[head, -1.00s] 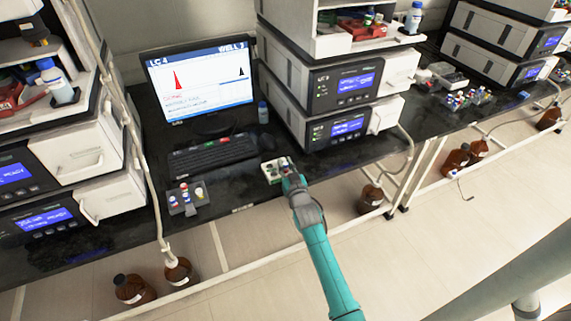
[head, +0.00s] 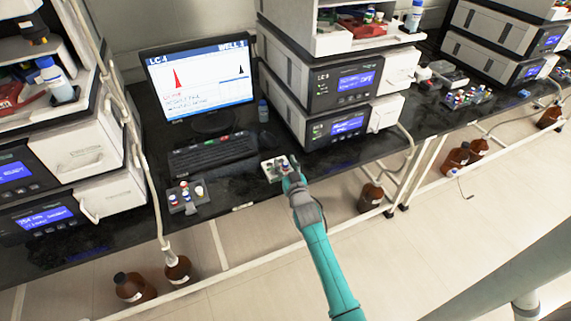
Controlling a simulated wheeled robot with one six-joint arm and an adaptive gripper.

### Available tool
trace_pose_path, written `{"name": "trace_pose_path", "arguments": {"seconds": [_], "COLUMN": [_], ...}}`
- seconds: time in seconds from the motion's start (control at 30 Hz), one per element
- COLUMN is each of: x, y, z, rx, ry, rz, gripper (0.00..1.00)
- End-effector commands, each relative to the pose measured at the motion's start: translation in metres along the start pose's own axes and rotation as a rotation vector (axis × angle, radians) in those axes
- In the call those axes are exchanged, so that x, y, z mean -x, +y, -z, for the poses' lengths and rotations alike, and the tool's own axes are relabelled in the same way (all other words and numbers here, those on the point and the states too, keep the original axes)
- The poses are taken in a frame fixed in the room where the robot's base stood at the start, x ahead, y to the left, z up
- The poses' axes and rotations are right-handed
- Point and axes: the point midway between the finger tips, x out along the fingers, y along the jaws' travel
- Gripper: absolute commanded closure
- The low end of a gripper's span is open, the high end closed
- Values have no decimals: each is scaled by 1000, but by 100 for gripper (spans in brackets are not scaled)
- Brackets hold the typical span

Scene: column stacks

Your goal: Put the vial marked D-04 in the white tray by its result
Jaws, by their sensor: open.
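A small white tray (head: 267,176) lies on the black bench in front of the lower right instrument. It holds small dark and coloured items, too small to tell apart. My gripper (head: 290,168) is at the tray's right side, low over the bench, and hides part of it. The jaws are open; a small vial with a reddish or blue cap shows close to the fingertips, and I cannot tell whether they touch it. A grey rack (head: 184,208) with several capped vials stands to the left. No vial label, D-04 included, is readable. The monitor (head: 200,80) shows a red peak and a black peak.
A keyboard (head: 212,152) lies between the monitor and the bench front. Stacked instruments (head: 340,90) stand right of the monitor, others at the left. Another vial rack (head: 468,98) is farther right. Brown bottles (head: 371,197) stand on the floor below the bench edge.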

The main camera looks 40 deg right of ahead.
Motion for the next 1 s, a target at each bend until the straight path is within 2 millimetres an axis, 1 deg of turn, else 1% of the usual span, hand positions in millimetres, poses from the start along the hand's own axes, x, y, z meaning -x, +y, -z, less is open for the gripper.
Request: {"name": "trace_pose_path", "arguments": {"seconds": [0.17, 0.27, 0.6, 0.7, 0.83, 1.0], "x": [11, 26, 88, 102, 114, 120], "y": [0, 0, 0, 0, 0, 0], "z": [-1, -1, -1, -1, -1, 0], "rx": [0, 0, 0, 0, 0, 0], "ry": [-1, -1, -2, -2, -1, 1], "rz": [0, 0, 0, 0, 0, 0], "gripper": [51, 51, 51, 51, 51, 51]}}
